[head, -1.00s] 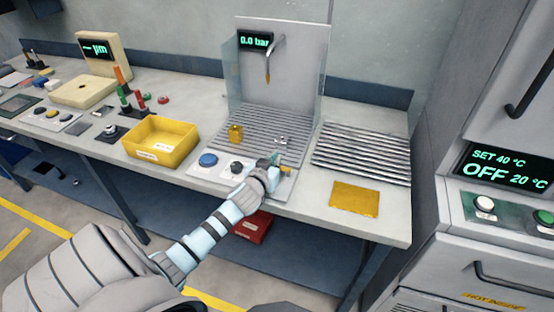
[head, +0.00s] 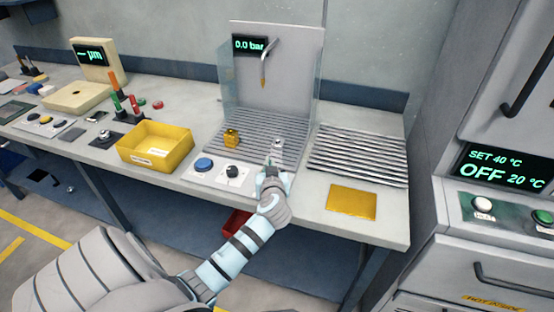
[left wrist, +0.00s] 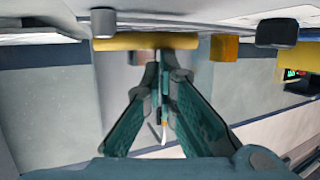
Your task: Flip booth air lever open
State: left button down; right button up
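My left gripper (head: 272,172) is at the front edge of the booth (head: 277,62), right of the blue button and the black knob. Its body hides the lever area in the head view. In the left wrist view a yellow bar (left wrist: 145,42), which looks like the air lever's handle, lies crosswise just beyond the fingertips. The fingers of my left gripper (left wrist: 165,72) converge and look shut, with nothing clearly held between them. Whether they touch the bar cannot be told. The booth display (head: 250,45) reads 0.0 bar. My right gripper is not in view.
A blue button (head: 204,165) and a black knob (head: 233,172) sit left of the gripper. A yellow bin (head: 155,147) stands further left. A corrugated rack (head: 358,155) and a yellow plate (head: 351,202) lie right. A small yellow block (head: 231,138) stands on the booth grate.

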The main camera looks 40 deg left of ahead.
pick_arm(q)
jog(key=n+g+y+b, duration=0.1)
jog(key=d+n+g+y+b, duration=0.1)
jog(key=n+g+b, duration=0.1)
jog(key=s+d+n+g+y+b, duration=0.1)
jog(key=n+g+b, duration=0.1)
jog(key=shift+f, duration=0.3)
jog(key=shift+d+n+g+y+b, duration=0.15)
jog(key=shift+n+g+y+b, duration=0.25)
jog(key=shift+n+g+b, duration=0.35)
jog(key=shift+s+d+r+g+b, duration=0.15)
jog(key=shift+d+g+b, duration=0.1)
jog(key=shift+d+b, duration=0.35)
dwell(0.4)
